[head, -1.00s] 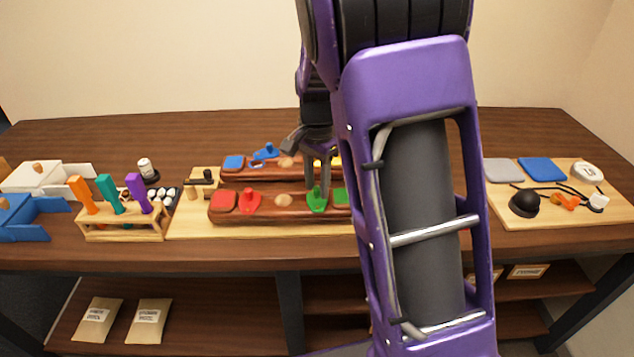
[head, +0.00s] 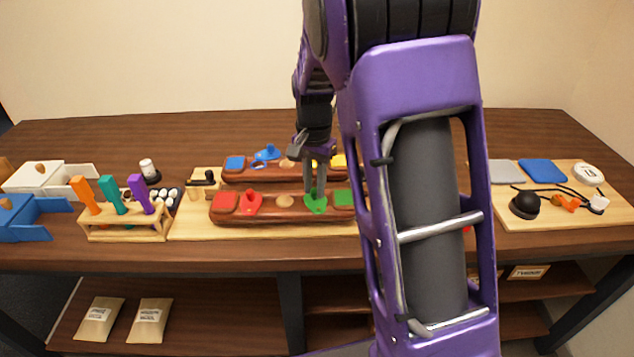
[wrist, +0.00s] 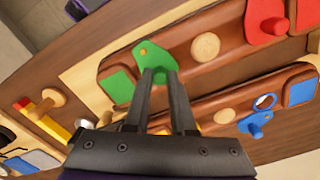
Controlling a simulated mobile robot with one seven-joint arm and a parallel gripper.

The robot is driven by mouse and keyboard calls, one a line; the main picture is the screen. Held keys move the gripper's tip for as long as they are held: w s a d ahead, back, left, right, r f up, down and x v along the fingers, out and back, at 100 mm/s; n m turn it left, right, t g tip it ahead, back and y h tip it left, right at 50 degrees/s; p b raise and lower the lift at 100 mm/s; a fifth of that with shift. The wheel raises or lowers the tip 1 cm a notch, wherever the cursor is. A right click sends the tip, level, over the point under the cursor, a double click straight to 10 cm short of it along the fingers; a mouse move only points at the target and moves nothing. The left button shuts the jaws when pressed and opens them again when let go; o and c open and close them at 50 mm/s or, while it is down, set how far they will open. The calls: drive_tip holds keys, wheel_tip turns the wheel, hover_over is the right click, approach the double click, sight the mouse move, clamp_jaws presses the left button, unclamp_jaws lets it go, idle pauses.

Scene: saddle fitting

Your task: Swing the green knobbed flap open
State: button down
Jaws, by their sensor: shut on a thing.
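The green knobbed flap (head: 316,206) lies on the front red-brown wooden block (head: 272,214), between a round wooden plug and a green square (head: 343,197). In the wrist view the green flap (wrist: 141,56) shows a small brass-coloured pivot dot near its outer end. My gripper (head: 316,188) reaches down to the flap from above. In the wrist view my gripper (wrist: 162,76) has its fingers closed on the flap's knob, which the fingertips mostly hide. The green square (wrist: 117,87) lies clear beside the fingers.
A red flap (head: 252,203) and red square (head: 225,202) sit left on the same block. Behind is a second block with a blue flap (head: 267,153) and a yellow piece (head: 339,161). A tool rack (head: 128,222) stands left. My forearm hides the area to the right.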

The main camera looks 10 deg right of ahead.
drive_tip(key=n, duration=0.2)
drive_tip(key=a+n, duration=0.1)
drive_tip(key=n, duration=0.1)
drive_tip(key=shift+s+a+r+n+p, duration=0.1)
drive_tip(key=shift+s+a+n+p, duration=0.05)
drive_tip(key=shift+n+p, duration=0.15)
drive_tip(key=n, duration=0.3)
drive_tip(key=a+n, duration=0.1)
drive_tip(key=shift+s+n, duration=0.3)
drive_tip(key=shift+s, duration=0.1)
drive_tip(key=n, duration=0.3)
drive_tip(key=s+n+p, duration=0.1)
drive_tip(key=shift+a+n, duration=0.3)
drive_tip(key=shift+a, duration=0.05)
drive_tip(key=shift+s+a+n+p, duration=0.1)
drive_tip(key=shift+s+n+p, duration=0.2)
drive_tip(key=shift+n, duration=0.8)
drive_tip(key=shift+s+n+p, duration=0.2)
drive_tip(key=shift+s+n, duration=0.15)
drive_tip(key=shift+n, duration=0.75)
drive_tip(key=c, duration=0.8)
unclamp_jaws()
drive_tip(key=shift+s, duration=0.1)
drive_tip(key=shift+o, duration=0.2)
